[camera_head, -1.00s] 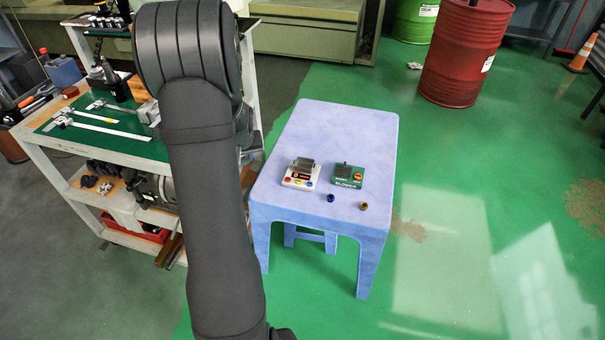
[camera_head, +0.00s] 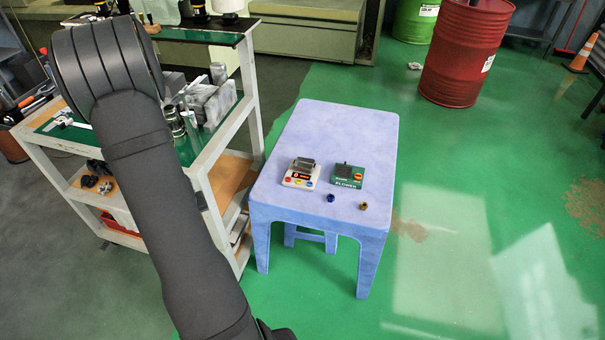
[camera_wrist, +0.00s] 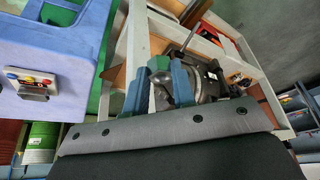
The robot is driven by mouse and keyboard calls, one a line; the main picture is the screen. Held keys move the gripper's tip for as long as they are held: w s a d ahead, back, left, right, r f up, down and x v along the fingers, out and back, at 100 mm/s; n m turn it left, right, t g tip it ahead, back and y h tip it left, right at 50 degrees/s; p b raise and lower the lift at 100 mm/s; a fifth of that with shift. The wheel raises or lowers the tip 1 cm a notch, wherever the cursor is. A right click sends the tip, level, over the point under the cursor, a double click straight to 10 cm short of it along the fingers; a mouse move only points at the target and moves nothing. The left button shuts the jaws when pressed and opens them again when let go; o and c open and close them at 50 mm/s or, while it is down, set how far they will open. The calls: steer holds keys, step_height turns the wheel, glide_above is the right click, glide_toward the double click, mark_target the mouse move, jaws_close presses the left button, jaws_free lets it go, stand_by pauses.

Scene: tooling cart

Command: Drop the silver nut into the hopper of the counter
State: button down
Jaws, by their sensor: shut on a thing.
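My gripper (camera_wrist: 161,92) shows in the wrist view with its blue fingers closed on a small grey metallic piece (camera_wrist: 161,77), which looks like the silver nut. Its shape is mostly hidden by the fingers. In the head view my gripper cannot be made out. The counter looks to be the white box with coloured buttons, a red display and a dark hopper on top (camera_head: 300,173), standing on the blue table (camera_head: 345,125). It also shows at the left of the wrist view (camera_wrist: 33,84), apart from the gripper.
A green box (camera_head: 347,176) stands right of the white one. A blue nut (camera_head: 331,197) and a brass nut (camera_head: 364,205) lie in front of them. The cart (camera_head: 250,105) with metal blocks (camera_head: 210,100) stands left of the table. The table's far half is clear.

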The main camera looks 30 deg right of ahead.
stand_by(0.6)
steer(key=w+a+r+n, duration=0.1)
steer(key=w+a+r, duration=0.1)
steer(key=w+r, duration=1.35)
steer(key=w+d+r+m, duration=0.1)
steer(key=w+d+r, duration=0.4)
steer(key=d+r, duration=0.25)
steer(key=w+d+r, duration=0.6)
steer(key=r, duration=0.2)
steer(key=d+f+m, duration=0.1)
steer(key=d+f, duration=0.2)
steer(key=d, duration=0.3)
steer(key=m+h, duration=0.2)
steer(key=m, duration=0.3)
glide_above(305, 169)
steer(key=w, duration=0.3)
step_height(305, 169, down, 32)
steer(key=f, duration=0.1)
steer(key=shift+g, duration=0.3)
steer(key=shift+w+a+f, duration=0.1)
steer(key=shift+a+f, duration=0.05)
steer(key=shift+f, duration=0.85)
steer(key=shift+a+f, duration=0.1)
steer(key=shift+f, duration=0.9)
